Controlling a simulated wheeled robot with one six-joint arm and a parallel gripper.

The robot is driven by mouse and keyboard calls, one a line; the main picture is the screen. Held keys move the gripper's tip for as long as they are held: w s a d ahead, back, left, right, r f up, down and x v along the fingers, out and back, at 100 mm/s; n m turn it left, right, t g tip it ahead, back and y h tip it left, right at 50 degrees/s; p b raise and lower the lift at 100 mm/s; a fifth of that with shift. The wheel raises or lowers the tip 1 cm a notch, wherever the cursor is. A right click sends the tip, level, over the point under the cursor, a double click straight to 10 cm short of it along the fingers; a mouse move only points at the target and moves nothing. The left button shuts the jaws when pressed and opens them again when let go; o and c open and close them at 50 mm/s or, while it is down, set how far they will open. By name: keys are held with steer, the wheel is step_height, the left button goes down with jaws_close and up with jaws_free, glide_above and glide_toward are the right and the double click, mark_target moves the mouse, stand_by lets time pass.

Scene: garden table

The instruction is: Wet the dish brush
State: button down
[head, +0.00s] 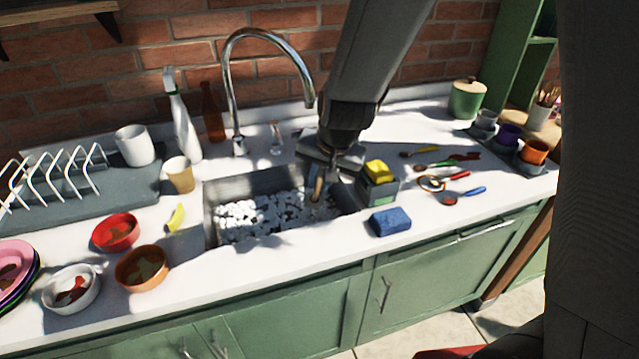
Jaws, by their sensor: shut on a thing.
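My gripper (322,174) points down over the right part of the metal sink (228,187). It is shut on a narrow tan, wooden-looking thing (318,188), which looks like the dish brush. The brush's lower end reaches down to the white foam (262,216) in the sink. My gripper and the foam hide part of it, so I cannot tell how deep it sits. The chrome tap (235,95) arches behind the sink, left of my arm. No stream of water shows under its spout.
A grey caddy with a yellow sponge (377,168) stands close right of my gripper. A blue sponge (390,221) lies in front of it. Bowls (143,268), a paper cup (180,175) and a spray bottle (183,125) stand left. Utensils (445,182) lie right.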

steer(key=shift+r+p, duration=4.55)
steer(key=shift+r, duration=0.65)
